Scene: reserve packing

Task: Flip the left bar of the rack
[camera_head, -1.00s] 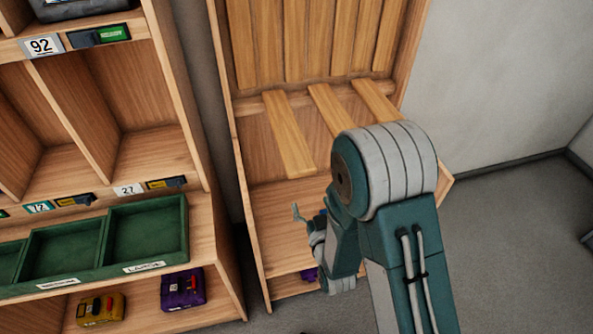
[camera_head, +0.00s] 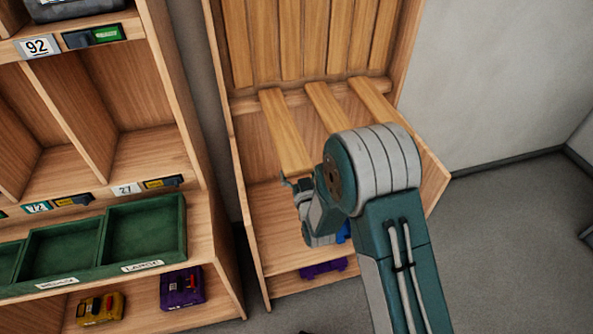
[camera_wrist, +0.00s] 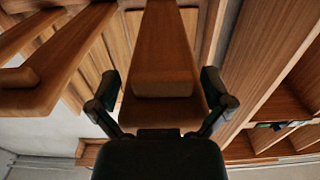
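The wooden rack (camera_head: 238,160) stands in the middle of the head view. Three flat wooden bars stick out from it. The left bar (camera_head: 284,130) slants forward and down, its free end beside my gripper (camera_head: 293,184). In the wrist view the left bar (camera_wrist: 165,45) fills the centre, its blunt end facing my gripper (camera_wrist: 160,97). The two dark fingers are spread apart, one on each side of the bar end. I cannot tell whether they touch it. My arm partly hides the rack's lower shelf.
The middle bar (camera_head: 325,108) and right bar (camera_head: 380,103) lie to the right of the left bar. A purple item (camera_head: 322,268) lies low in the rack. A shelf unit with green trays (camera_head: 146,231) stands close on the left. Grey floor (camera_head: 510,240) is open at right.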

